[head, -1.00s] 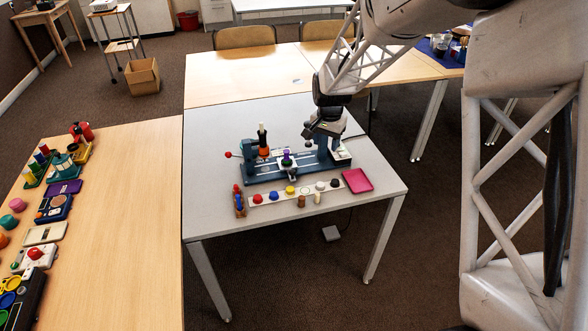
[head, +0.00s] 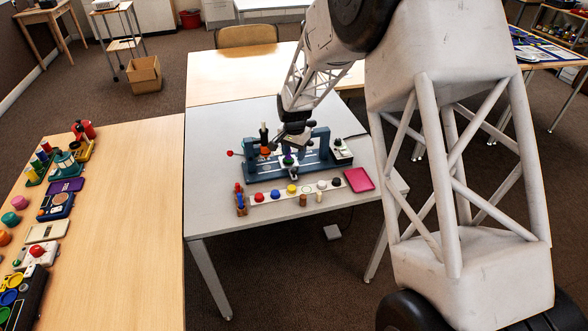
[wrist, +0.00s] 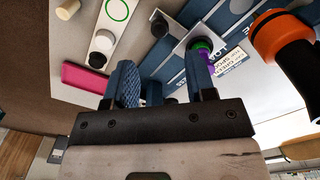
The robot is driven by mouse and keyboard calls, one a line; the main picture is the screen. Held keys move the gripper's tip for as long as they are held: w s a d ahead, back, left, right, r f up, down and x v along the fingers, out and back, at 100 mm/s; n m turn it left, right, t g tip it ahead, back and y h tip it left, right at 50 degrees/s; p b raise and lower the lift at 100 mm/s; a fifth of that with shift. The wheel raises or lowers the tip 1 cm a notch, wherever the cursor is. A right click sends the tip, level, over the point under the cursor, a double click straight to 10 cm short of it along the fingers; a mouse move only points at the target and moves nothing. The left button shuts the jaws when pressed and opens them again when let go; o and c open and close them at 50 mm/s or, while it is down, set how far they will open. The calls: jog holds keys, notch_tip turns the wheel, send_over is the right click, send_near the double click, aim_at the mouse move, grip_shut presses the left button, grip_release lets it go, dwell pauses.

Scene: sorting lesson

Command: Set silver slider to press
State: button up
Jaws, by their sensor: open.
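The blue press machine (head: 262,171) stands on the grey table. A silver slider (head: 294,174) lies at its front middle, with a purple and green piece (head: 288,160) on it. In the wrist view the silver slider (wrist: 182,48) is a pale plate with a dark knob (wrist: 159,25) at one end. My gripper (head: 286,142) is above the machine, close to the slider. In the wrist view my gripper (wrist: 162,60) is open, with blue fingers apart. Its right finger overlaps the view near the purple and green piece. Contact cannot be told.
An orange and black handle (wrist: 282,36) is beside the slider. A white strip with coloured pieces (head: 283,196) lies in front of the machine. A pink tray (head: 359,180) is at the right. A blue upright (head: 321,142) stands at the machine's right.

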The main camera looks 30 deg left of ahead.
aim_at(294, 170)
jog(key=shift+f, duration=0.1)
jog(key=shift+f, duration=3.75)
grip_shut()
